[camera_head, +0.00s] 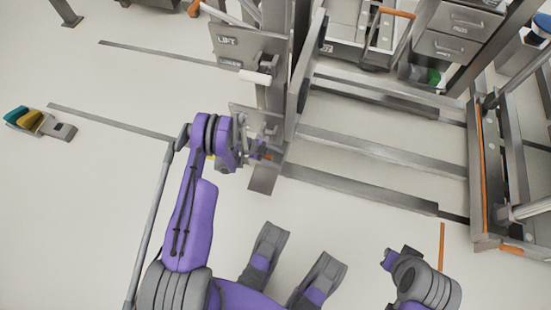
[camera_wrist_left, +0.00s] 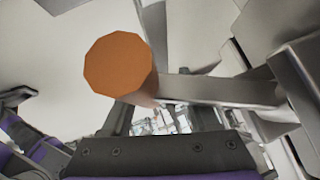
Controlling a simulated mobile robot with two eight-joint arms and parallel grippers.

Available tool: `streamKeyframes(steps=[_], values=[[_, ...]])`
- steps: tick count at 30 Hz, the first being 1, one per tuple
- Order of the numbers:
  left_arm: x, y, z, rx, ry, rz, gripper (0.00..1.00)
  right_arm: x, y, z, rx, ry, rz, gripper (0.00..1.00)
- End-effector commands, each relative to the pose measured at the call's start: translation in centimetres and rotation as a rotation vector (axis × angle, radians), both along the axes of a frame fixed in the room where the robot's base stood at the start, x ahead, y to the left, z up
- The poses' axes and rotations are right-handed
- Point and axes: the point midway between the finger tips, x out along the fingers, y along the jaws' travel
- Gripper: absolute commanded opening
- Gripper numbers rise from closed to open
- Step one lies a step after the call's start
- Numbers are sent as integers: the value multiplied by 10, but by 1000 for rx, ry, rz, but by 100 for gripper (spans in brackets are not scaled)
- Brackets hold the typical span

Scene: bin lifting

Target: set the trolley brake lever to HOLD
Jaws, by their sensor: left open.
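An orange-ended lever (camera_head: 266,156) sticks out by the lower grey plate (camera_head: 240,108) on the trolley post. In the left wrist view its round orange knob (camera_wrist_left: 118,68) is large and close, with a grey metal bar (camera_wrist_left: 220,91) running right from it. My left gripper (camera_head: 254,146) is right at the lever in the head view. In the left wrist view the gripper (camera_wrist_left: 161,116) is open, its fingers below the knob, which is not clearly between them. Contact cannot be told. No HOLD marking is readable; my arm covers part of the plate.
Above is a plate marked LIFT (camera_head: 228,42) with a white handle (camera_head: 255,77). Metal rails (camera_head: 365,147) run right to an orange-edged frame (camera_head: 491,225). A grey drawer cabinet (camera_head: 448,45) stands at the back right. The floor at left is mostly clear.

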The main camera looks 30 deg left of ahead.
Motion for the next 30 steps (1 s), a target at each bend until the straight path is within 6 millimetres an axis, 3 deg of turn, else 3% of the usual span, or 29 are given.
streamKeyframes(steps=[1, 8, 21, 30], values=[[6, 9, 0, 8, -8, 24, 64, 0, 0, 0, 0, 0, 0, 0], [4, 12, 2, 10, -6, 25, 64, 0, 0, 1, 0, 0, 0, 0], [-27, 59, 57, 11, -2, 14, 64, -3, 0, 18, 0, 0, 0, 0], [-38, 71, 73, 4, -1, 3, 64, -4, 0, 22, 0, -1, 0, 0]])
